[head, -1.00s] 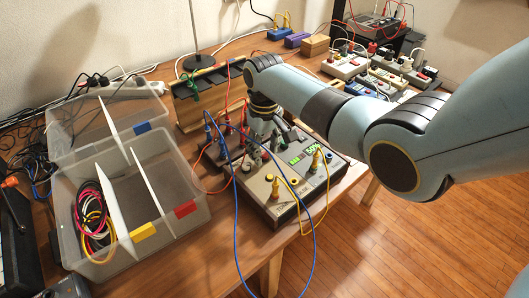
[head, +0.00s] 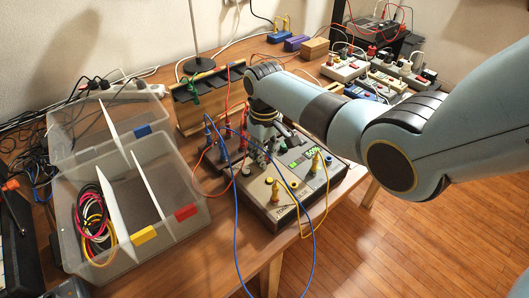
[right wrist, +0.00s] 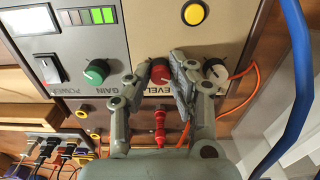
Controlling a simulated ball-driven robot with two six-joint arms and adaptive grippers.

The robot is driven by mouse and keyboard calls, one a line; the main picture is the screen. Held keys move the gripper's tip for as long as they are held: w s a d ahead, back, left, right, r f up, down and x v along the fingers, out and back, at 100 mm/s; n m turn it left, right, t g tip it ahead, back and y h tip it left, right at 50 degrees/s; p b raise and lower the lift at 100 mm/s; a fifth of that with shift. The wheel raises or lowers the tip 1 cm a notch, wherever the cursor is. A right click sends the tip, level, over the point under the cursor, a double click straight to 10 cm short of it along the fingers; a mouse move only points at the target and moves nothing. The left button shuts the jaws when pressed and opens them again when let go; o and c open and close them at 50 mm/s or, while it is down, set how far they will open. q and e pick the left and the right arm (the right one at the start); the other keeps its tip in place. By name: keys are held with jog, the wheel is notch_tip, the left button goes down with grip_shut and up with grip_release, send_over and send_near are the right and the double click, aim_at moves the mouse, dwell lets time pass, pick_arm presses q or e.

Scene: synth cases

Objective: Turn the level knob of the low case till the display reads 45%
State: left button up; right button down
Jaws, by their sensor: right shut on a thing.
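The low case (head: 280,203) is a grey box with a sloped panel near the table's front edge. My right gripper (right wrist: 157,78) is shut on the level knob, one finger on each side. In the head view, my right gripper (head: 262,148) is at the case's back part and hides the knob. My left gripper is out of view.
A clear divided box (head: 190,226) with coiled cables stands at the left. Blue, red and yellow leads loop over the low case, and a blue one hangs past the table edge. Other instruments (head: 345,66) and power strips stand at the back right.

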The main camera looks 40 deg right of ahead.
jog(key=shift+n, duration=0.3)
jog(key=c, duration=1.2)
grip_release()
jog(key=shift+o, duration=0.2)
notch_tip(320, 180, up, 12)
